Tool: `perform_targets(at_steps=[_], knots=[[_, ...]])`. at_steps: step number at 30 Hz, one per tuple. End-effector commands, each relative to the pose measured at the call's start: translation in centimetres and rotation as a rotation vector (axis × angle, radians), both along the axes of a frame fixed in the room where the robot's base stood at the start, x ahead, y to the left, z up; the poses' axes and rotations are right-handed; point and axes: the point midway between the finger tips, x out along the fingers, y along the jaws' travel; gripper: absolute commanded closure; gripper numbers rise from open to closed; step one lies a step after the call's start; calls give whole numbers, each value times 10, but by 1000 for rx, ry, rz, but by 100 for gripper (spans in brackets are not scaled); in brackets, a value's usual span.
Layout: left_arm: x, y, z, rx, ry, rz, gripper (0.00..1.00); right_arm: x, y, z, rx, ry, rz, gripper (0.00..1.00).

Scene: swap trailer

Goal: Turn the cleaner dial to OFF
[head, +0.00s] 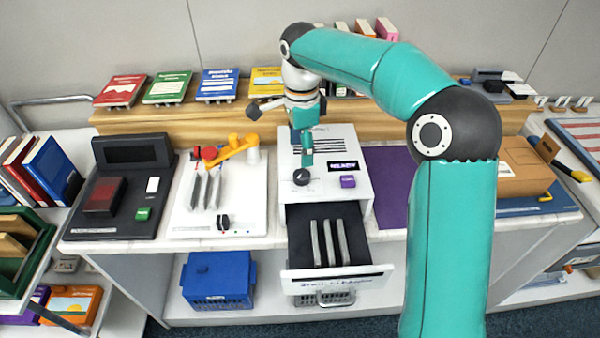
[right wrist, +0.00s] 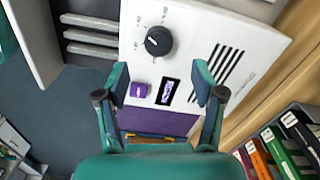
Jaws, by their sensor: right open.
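The cleaner (head: 350,205) is a white box on the counter with a small lit display (head: 343,166) and a purple button (head: 347,181). Its black dial (head: 301,177) is on the top left of the panel. The dial also shows in the right wrist view (right wrist: 158,41), with a light pointer mark; its labels are too small to read. My right gripper (head: 305,160) points down over the panel. In the right wrist view my right gripper (right wrist: 161,82) is open and empty, its fingers spread either side of the display, with the dial beyond their tips. My left gripper is not in view.
The cleaner's drawer (head: 337,282) stands open in front, holding several upright grey discs. A white board with a yellow arm (head: 240,148) and a black device (head: 115,190) stand to the left. A wooden ledge (head: 180,119) with books runs behind. A purple mat (head: 388,185) lies to the right.

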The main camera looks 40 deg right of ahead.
Motion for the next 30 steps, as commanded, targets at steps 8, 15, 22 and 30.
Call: perform_targets(at_steps=[8, 15, 22, 30], knots=[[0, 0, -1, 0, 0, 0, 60, -1, 0, -54, 0, 2, 0, 32], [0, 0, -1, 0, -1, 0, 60, 0, 0, -74, -1, 0, 0, 32], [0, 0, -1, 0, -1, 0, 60, 0, 0, -77, 0, -1, 0, 32], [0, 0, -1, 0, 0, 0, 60, 0, 0, -76, 0, 0, 0, 62]])
